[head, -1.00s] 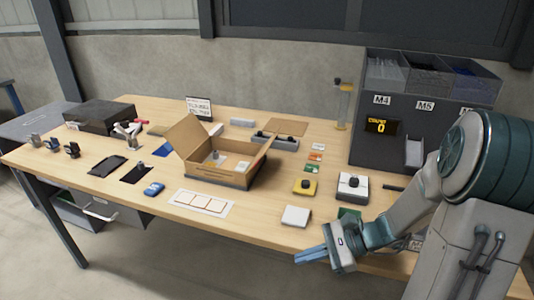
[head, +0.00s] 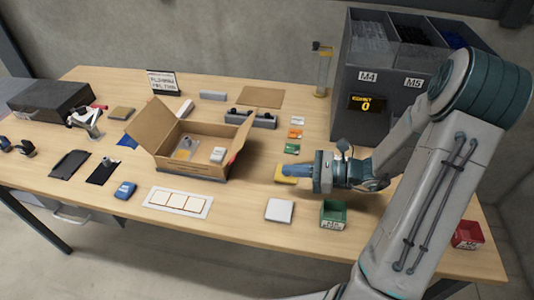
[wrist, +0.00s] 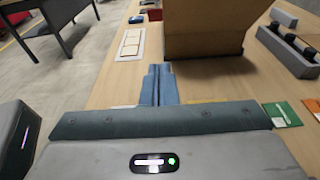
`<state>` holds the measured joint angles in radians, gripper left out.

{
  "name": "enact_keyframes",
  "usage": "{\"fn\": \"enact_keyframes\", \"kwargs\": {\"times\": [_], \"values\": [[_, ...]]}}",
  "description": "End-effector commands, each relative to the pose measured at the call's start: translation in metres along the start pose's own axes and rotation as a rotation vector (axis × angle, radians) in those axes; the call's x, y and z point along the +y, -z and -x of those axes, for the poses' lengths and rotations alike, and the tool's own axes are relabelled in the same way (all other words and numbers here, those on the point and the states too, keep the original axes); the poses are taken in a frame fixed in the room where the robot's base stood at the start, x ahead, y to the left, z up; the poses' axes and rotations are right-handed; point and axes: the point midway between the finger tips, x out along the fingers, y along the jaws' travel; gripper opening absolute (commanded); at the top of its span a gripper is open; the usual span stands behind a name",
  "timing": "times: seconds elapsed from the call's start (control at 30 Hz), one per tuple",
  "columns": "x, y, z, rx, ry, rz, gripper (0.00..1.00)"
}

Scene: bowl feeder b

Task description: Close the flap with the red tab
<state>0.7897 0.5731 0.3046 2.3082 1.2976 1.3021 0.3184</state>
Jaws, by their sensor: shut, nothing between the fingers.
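An open cardboard box (head: 192,168) stands on the table, with a grey part and a white block inside. Its left flap (head: 152,124) leans outward, and its right flap (head: 241,136) stands tilted up on the side facing my gripper. A small red patch (head: 232,158) shows near the box's right front corner, likely the tab. In the wrist view a flap (wrist: 205,45) fills the top centre, and red (wrist: 155,15) shows at its left edge. My gripper (head: 284,171) is shut and empty, right of the box and apart from it, its blue fingers (wrist: 160,82) pointing at the box.
A yellow item (head: 286,180) lies under my fingers. A white square (head: 279,210), a green bin (head: 333,214) and a red bin (head: 467,235) are nearer the front. A grey holder (head: 252,119) stands behind the box. Tall bins (head: 390,75) stand at the back right.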

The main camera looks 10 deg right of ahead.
Motion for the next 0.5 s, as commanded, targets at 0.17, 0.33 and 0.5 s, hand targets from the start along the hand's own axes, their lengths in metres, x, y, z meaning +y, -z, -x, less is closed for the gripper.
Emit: {"fn": "enact_keyframes", "kwargs": {"times": [0.17, 0.33, 0.5], "values": [[0.003, -0.001, -0.034, -0.001, -0.013, 0.0, 0.0], [0.003, -0.001, -0.071, 0.0, -0.013, -0.001, 0.0], [0.003, -0.007, -0.101, 0.001, -0.009, 0.003, 0.0]]}}
